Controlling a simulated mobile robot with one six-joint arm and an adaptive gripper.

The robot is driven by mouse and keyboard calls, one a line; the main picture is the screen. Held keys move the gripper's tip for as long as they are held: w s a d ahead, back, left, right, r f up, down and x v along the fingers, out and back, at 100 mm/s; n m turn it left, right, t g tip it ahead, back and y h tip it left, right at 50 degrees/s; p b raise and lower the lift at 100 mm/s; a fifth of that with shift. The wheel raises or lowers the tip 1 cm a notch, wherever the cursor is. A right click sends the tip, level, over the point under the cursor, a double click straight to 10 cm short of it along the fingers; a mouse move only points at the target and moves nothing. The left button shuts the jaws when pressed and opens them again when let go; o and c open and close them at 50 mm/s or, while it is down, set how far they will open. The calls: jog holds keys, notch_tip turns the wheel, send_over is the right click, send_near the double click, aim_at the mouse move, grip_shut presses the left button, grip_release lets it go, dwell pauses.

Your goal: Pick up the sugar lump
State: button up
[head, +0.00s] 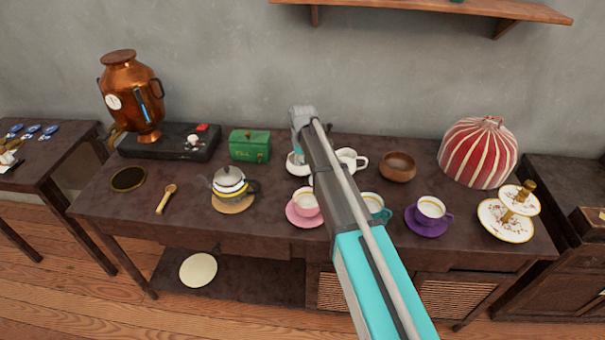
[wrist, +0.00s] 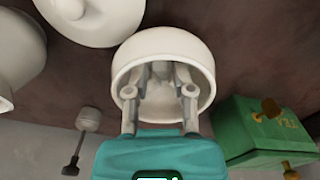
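My gripper (wrist: 160,84) reaches into a white bowl (wrist: 200,58), with its fingertips inside the rim. In the head view the bowl (head: 295,168) shows only in part beside my gripper (head: 301,148), and my arm covers much of it. A small pale patch lies between the fingertips in the wrist view. I cannot tell whether it is a sugar lump or the bowl's inner wall. No sugar lump is clearly visible. The fingertips look close together, but the gap is too blurred to judge.
A white lid (wrist: 98,14) lies beside the bowl. A green tea box (head: 250,146) stands left, a white jug (head: 352,160) right. A pink cup (head: 307,203), teal cup (head: 375,203) and purple cup (head: 430,209) stand in front. The wall (head: 240,60) is behind.

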jog(key=shift+f+b, duration=0.35)
jog(key=shift+f, duration=0.25)
jog(key=c, duration=0.3)
